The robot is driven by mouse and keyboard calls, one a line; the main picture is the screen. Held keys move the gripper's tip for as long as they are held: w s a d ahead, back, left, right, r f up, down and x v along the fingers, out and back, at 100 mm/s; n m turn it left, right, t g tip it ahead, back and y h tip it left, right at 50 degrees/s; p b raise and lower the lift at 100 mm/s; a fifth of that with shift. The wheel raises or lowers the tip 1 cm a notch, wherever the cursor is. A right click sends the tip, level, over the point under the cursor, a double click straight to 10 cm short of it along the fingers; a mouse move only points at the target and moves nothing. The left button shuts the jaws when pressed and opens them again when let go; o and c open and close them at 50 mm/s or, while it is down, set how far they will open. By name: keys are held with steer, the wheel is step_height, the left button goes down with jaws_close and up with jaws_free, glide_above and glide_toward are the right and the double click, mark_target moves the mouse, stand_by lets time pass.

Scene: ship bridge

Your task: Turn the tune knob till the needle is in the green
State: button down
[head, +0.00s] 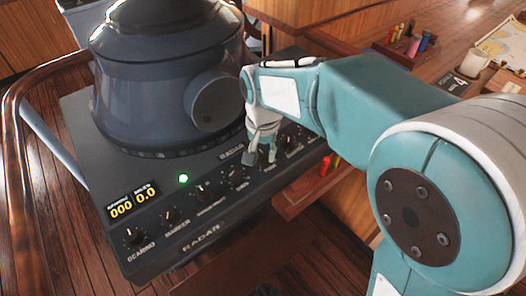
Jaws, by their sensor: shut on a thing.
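The radar console (150,245) carries a front row of small black knobs. My gripper (262,152) points down at this row and is shut on the tune knob (271,155), which is mostly hidden by the fingers. The small label below that knob is hard to read. No needle or green band can be made out in this view; a meter may be hidden behind my gripper or arm.
Knobs marked bearing (133,236) and marker (168,215) sit to the left, with the gain knob (235,174) close beside my gripper. A green lamp (183,178) glows near a display (133,202) reading 000 and 0.0. The big radar hood (165,85) rises behind. A white mug (474,62) stands on the right desk.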

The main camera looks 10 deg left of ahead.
mark_target(261, 152)
steer(key=n, duration=0.6)
steer(key=shift+f, duration=0.1)
steer(key=shift+n, duration=0.4)
steer(key=shift+c, duration=1.7)
jaws_free()
steer(key=shift+a, duration=0.1)
step_height(261, 152, up, 12)
steer(key=shift+w+a, duration=0.1)
